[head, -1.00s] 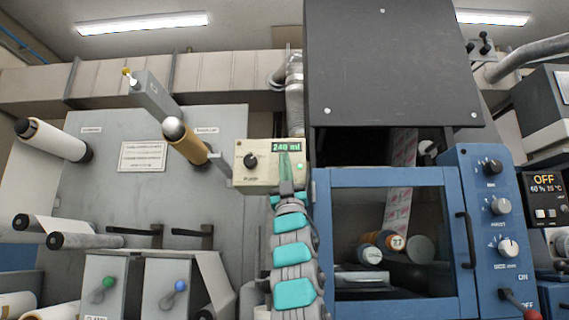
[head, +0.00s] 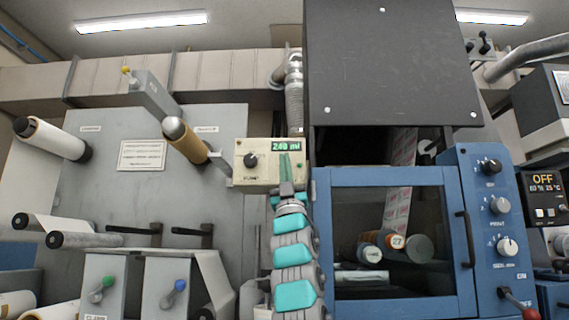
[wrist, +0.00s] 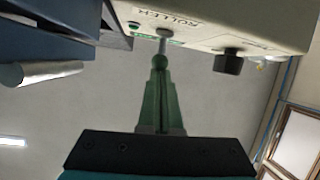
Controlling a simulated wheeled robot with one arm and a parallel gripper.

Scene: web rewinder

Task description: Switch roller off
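A beige control box (head: 245,178) stands left of the blue cabinet in the head view, with a green display and a black knob (head: 251,161). In the wrist view the box (wrist: 200,22) appears upside down, with a "ROLLER" label by a small metal toggle switch (wrist: 164,33). My gripper (wrist: 160,66) has its green fingers together. Their tips are at the end of the toggle lever; I cannot tell whether they touch it. In the head view my gripper (head: 286,170) covers the toggle. The small lamp (head: 299,166) on the box looks dim.
A blue cabinet with a windowed door (head: 390,178) and a knob panel (head: 490,225) stands close to the right of my arm. A grey panel with rolls (head: 186,140) is on the left. The knob (wrist: 228,62) sits beside my fingers in the wrist view.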

